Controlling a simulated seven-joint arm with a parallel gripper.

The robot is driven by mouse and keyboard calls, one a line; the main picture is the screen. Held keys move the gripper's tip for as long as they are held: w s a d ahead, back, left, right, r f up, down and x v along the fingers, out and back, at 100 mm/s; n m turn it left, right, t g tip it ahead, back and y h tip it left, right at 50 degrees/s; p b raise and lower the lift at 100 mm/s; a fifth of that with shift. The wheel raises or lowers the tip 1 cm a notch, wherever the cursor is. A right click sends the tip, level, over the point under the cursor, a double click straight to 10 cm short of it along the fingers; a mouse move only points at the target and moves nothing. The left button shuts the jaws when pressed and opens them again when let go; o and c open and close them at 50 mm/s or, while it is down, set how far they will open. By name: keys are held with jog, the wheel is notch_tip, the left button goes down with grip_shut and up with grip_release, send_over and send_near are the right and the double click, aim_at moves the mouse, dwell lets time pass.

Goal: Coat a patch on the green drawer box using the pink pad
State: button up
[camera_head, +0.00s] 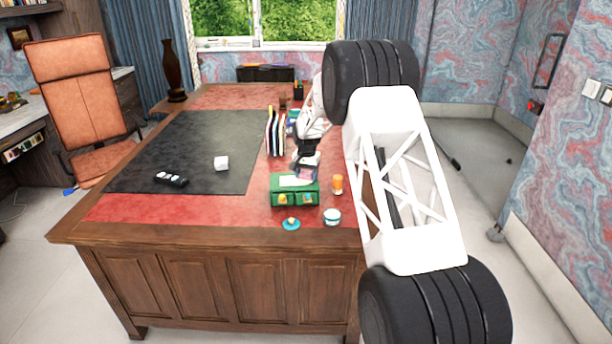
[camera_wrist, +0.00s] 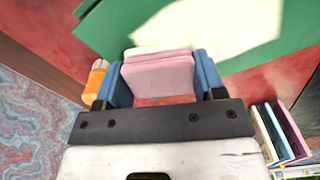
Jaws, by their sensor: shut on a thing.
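The green drawer box (camera_head: 283,199) stands near the front right of the desk, its drawers facing the head camera. A pale cream patch (camera_head: 295,181) shows on its top; in the wrist view the patch (camera_wrist: 215,25) lies across the green top (camera_wrist: 285,55). My gripper (camera_head: 306,166) is at the back right of the box. In the wrist view its blue fingers are shut on the pink pad (camera_wrist: 158,76), which has a cream far layer. The pad is close to the box's near edge; I cannot tell whether it touches.
An orange bottle (camera_head: 337,184) stands right of the box. A white jar (camera_head: 332,216) and a teal round item (camera_head: 291,224) are in front. Upright folders (camera_head: 275,132) stand behind. A white block (camera_head: 221,163) lies on the dark desk mat (camera_head: 200,140), which is mostly clear.

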aim_at(279, 181)
jog(key=shift+s+a, duration=0.15)
jog(key=shift+a, duration=1.6)
jog(key=shift+s+a, duration=0.15)
jog(key=shift+a, duration=1.65)
jog(key=shift+s+a, duration=0.15)
jog(key=shift+a, duration=1.6)
notch_tip(279, 181, up, 8)
jog(key=shift+d, duration=0.1)
